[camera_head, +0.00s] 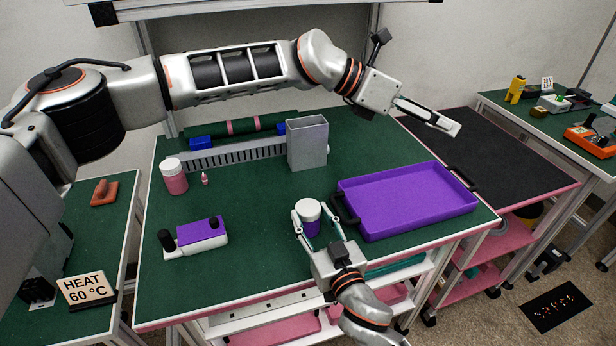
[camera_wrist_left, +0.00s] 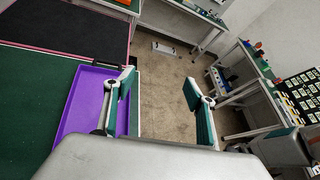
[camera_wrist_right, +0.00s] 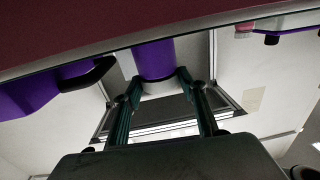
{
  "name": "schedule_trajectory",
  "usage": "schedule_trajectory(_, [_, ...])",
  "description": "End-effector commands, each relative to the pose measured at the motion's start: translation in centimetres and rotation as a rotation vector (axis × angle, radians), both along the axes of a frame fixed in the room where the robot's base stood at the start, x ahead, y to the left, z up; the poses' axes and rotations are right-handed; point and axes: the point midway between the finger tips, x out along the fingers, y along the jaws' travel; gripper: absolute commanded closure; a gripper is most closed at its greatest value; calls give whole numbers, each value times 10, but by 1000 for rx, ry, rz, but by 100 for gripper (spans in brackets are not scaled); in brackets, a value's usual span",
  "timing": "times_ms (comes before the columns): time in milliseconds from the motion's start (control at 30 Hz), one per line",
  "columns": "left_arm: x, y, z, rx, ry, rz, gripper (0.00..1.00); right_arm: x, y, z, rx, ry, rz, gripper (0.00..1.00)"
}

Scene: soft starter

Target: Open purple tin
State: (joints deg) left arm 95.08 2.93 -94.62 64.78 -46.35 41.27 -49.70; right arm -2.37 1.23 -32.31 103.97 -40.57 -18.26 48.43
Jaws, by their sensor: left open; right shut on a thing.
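The purple tin (camera_head: 312,229) with its white lid (camera_head: 308,208) is upright near the front of the green table, left of the purple tray. The lid is on it. My right gripper (camera_head: 315,211) is shut on the tin, one finger on each side; whether the fingers press lid or body is unclear. In the right wrist view the purple body (camera_wrist_right: 154,58) and white lid (camera_wrist_right: 160,88) show between the fingertips. My left gripper (camera_head: 446,122) is open and empty, raised above the back right, far from the tin; its spread fingers show in the left wrist view (camera_wrist_left: 158,84).
A purple tray (camera_head: 410,203) with dark handles lies right of the tin. A grey metal box (camera_head: 307,143) stands behind it. A pink jar (camera_head: 175,178) and a purple-and-white device (camera_head: 202,236) are to the left. The table between device and tin is clear.

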Motion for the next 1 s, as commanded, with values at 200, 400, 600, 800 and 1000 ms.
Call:
schedule_trajectory(200, [45, -16, 65, -267, -71, 167, 44, 0, 0, 0, -1, 0, 0, 100])
schedule_trajectory(400, [100, -2, 102, -409, -113, 400, 44, 0, 0, 0, 0, 0, 0, 100])
schedule_trajectory(600, [155, 31, 107, -429, -127, 665, 44, 0, 0, 0, 0, 0, 0, 100])
schedule_trajectory(800, [196, 74, 77, -321, -100, 911, 44, 0, 0, 0, 0, 0, 0, 100])
schedule_trajectory(1000, [209, 117, 24, -100, -41, 1088, 44, 0, 0, 0, 0, 0, 0, 100])
